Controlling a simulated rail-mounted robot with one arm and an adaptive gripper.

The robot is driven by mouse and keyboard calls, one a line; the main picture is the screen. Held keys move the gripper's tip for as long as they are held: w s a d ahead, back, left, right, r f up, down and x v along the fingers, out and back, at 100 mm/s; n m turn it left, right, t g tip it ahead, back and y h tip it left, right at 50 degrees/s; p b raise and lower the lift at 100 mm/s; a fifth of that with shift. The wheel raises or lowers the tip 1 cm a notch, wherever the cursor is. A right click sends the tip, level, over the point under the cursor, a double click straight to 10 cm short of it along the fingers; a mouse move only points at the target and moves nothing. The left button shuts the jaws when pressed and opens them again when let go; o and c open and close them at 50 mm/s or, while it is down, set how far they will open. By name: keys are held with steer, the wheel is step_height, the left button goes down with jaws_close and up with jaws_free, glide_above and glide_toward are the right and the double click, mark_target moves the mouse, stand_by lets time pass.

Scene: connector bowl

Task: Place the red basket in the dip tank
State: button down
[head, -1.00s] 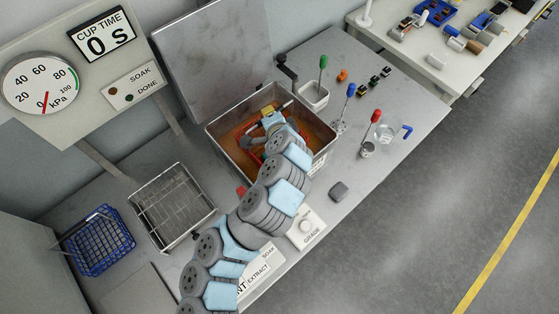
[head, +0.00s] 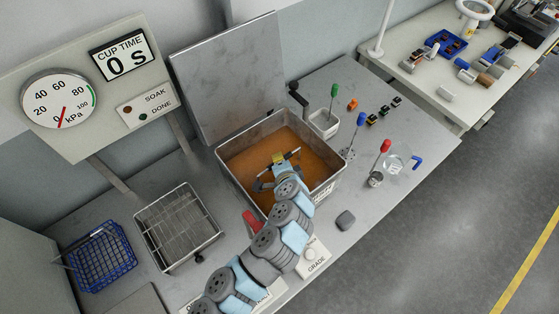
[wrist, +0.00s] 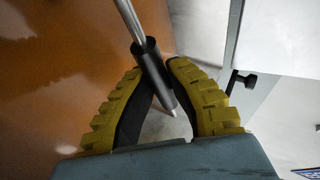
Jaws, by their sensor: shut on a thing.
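The dip tank (head: 231,172) is an open metal box holding orange-brown liquid (head: 250,150). My gripper (head: 281,158) is over the tank, low near the liquid. It is shut on the basket handle (head: 294,153), a thin metal bar with a dark grip. In the wrist view my gripper (wrist: 155,78) has its yellow-backed fingers on either side of the dark sleeve of that handle (wrist: 148,57). The red basket's body does not show now; the liquid and my arm hide where it would be.
A blue wire basket (head: 98,262) and an empty wire drain tray (head: 148,213) stand to the left. The raised lid (head: 225,80) is behind the tank. A red lever (head: 251,221) is at the tank's front. Cups with coloured-handled tools stand right. The gauge's cup time (head: 122,52) reads 0 s.

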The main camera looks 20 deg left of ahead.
steer(key=c, duration=1.2)
jaws_free()
